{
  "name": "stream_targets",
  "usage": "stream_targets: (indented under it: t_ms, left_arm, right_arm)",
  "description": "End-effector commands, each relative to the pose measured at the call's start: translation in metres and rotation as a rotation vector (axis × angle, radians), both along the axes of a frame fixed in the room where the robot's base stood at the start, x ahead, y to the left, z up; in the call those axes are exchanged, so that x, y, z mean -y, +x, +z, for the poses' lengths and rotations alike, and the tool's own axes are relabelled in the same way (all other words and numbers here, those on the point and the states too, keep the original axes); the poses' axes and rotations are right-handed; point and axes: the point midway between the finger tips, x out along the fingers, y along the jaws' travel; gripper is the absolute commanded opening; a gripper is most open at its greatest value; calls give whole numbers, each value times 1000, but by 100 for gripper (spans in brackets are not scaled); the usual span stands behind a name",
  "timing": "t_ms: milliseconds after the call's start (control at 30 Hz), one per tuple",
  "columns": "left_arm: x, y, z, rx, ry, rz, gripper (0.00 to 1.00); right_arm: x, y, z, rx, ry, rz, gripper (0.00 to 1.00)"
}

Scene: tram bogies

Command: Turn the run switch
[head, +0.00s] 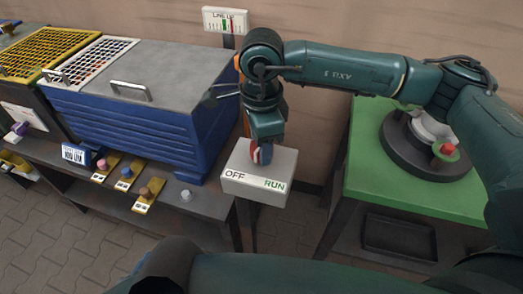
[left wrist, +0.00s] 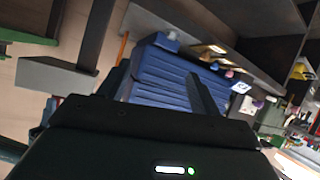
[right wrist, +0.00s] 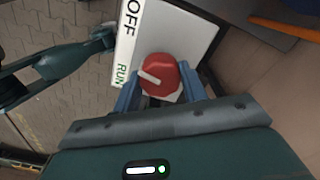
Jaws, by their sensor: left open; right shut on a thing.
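The run switch is a light grey box (head: 257,188) with OFF and RUN printed along its front edge, at the centre of the head view. Its round red knob (right wrist: 165,72) carries a white pointer mark, which lies on the side towards the RUN label in the right wrist view. My right gripper (head: 262,152) reaches down from above and is shut on the knob, one blue finger on each side (right wrist: 160,88). My left gripper (left wrist: 158,72) is open and empty in the left wrist view, with a blue ribbed cabinet beyond its fingers.
A grey bench with the blue cabinet (head: 130,120) and several coloured knobs on yellow plates stands at the left. A green table (head: 380,165) with a dark round base and a red knob stands at the right. A gauge sign (head: 226,20) is behind the box.

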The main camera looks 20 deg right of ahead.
Motion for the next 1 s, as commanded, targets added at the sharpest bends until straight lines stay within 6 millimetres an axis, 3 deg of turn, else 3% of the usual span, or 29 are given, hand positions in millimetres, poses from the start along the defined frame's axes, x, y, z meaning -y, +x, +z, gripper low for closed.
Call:
stream_targets:
  t_ms: [233, 500, 1000]
  left_arm:
    - [2, 2, -15, 3, -43, 17, 64]
    - [-3, -2, -9, 52, -41, 28, 64]
    - [-8, -3, -4, 85, -34, 35, 64]
  right_arm:
    - [0, 0, -3, 2, -1, -216, 19]
    - [0, 1, -1, 3, -1, -393, 19]
    - [0, 0, 1, 1, -1, -504, 19]
